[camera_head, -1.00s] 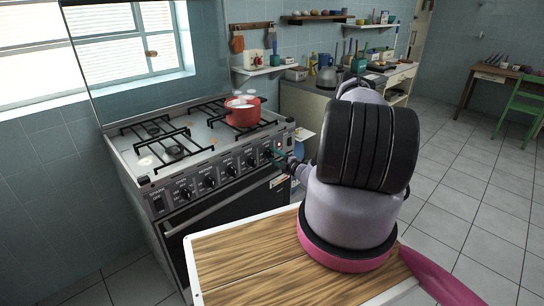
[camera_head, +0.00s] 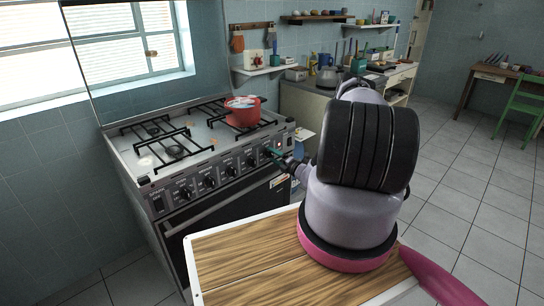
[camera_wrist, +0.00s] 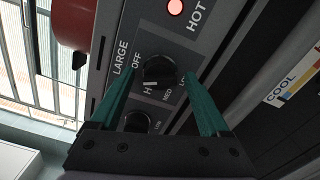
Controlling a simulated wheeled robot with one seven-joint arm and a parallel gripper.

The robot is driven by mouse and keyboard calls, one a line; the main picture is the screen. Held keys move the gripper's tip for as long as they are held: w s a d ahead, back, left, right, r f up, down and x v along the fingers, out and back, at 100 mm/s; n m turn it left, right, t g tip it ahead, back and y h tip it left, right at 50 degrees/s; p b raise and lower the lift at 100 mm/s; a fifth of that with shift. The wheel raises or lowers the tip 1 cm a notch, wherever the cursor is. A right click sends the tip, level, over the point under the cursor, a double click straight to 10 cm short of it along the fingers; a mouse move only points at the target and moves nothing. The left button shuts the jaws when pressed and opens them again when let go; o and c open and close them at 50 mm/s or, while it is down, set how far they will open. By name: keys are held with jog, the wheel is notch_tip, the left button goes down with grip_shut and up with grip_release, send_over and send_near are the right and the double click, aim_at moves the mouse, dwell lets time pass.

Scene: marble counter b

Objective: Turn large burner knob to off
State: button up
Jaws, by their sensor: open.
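The large burner knob (camera_wrist: 158,72) is black and round, beside the "LARGE" label in the wrist view. A pale mark on it points toward the "H" marking, away from "OFF". My gripper (camera_wrist: 159,76) has two green fingers, spread apart, one on each side of this knob. I cannot tell whether they touch it. In the head view, my gripper (camera_head: 271,153) is at the right end of the stove's front panel, and the knob there is hard to make out behind it.
A red pot (camera_head: 243,113) stands on the right side of the stove top (camera_head: 190,140). Another knob (camera_wrist: 138,121) is close by in the wrist view. A red indicator light (camera_wrist: 175,7) glows near "HOT". Several more knobs line the panel to the left.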

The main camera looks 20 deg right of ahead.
jog(key=n, duration=0.9)
jog(key=v, duration=0.7)
dwell(0.4)
jog(key=v, duration=1)
jog(key=shift+s, duration=0.35)
jog(key=shift+d, duration=0.15)
